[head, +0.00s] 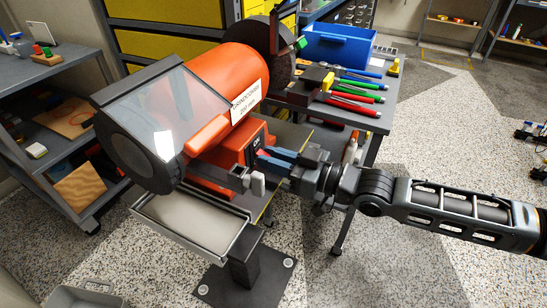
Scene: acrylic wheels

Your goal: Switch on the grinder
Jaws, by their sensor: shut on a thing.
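The grinder (208,85) is an orange bench grinder with a dark wheel at each end and a clear shield over the near wheel. It stands on a grey pedestal. Its orange base has a dark switch panel (254,143) on the right face. My gripper (268,160) reaches in from the right, its blue-tipped fingers against this panel. The fingers are shut on a small red switch part there, mostly hidden between them. I cannot tell the switch's position.
A grey tray (190,222) is fixed under the near wheel. A shelf unit (60,125) stands at left. The speckled floor at front right is clear beneath my arm.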

